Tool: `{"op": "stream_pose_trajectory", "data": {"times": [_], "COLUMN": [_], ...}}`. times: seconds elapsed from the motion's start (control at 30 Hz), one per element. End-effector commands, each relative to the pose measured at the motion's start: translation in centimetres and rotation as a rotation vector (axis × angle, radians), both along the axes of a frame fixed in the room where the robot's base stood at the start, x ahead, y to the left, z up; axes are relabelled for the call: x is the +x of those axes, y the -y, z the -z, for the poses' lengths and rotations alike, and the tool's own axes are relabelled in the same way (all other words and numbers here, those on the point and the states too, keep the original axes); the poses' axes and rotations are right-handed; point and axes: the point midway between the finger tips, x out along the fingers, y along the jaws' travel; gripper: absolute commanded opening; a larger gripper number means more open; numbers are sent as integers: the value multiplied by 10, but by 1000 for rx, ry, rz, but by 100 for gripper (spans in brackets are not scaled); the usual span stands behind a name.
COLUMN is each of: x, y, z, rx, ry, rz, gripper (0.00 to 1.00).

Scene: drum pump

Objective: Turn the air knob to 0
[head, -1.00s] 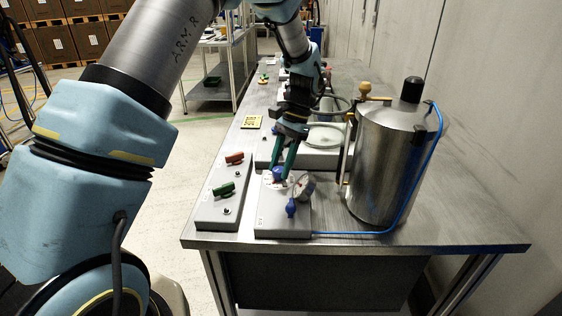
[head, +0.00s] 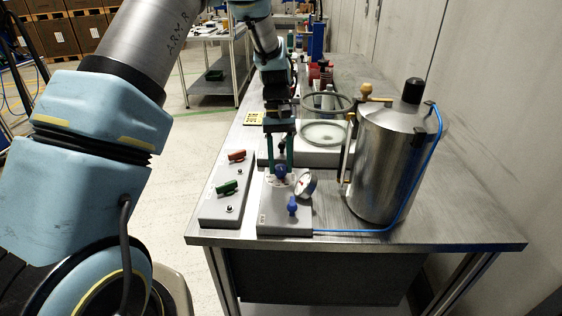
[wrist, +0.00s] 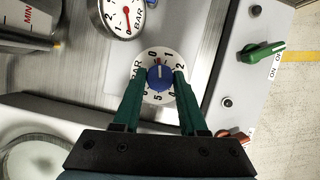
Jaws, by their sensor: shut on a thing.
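The blue air knob (wrist: 160,77) sits on a round white dial with printed numbers and BAR, and it also shows on the grey box in the head view (head: 281,172). My gripper (head: 279,166) reaches down from behind with its two green fingers on either side of the knob, shut on it. In the wrist view the fingers (wrist: 159,82) flank the knob left and right. A small orange mark at the knob's upper edge points up, near the 0 and 1. A pressure gauge (wrist: 122,17) beside it has its red needle near 0.
A second blue valve (head: 292,206) stands in front on the grey box (head: 270,221). A box with red (head: 237,155) and green (head: 227,187) handles is at left. A steel drum (head: 385,160) with a blue hose is close at right. A glass ring (head: 325,108) is behind.

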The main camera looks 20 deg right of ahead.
Motion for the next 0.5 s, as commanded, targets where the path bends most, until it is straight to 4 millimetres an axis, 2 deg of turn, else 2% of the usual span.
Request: {"op": "stream_pose_trajectory", "data": {"times": [0.2,0.5], "x": [0,1], "y": [-1,-1], "z": [0,0], "rx": [-1,-1], "ry": [1,2], "rz": [-139,-239], "gripper": [0,0]}}
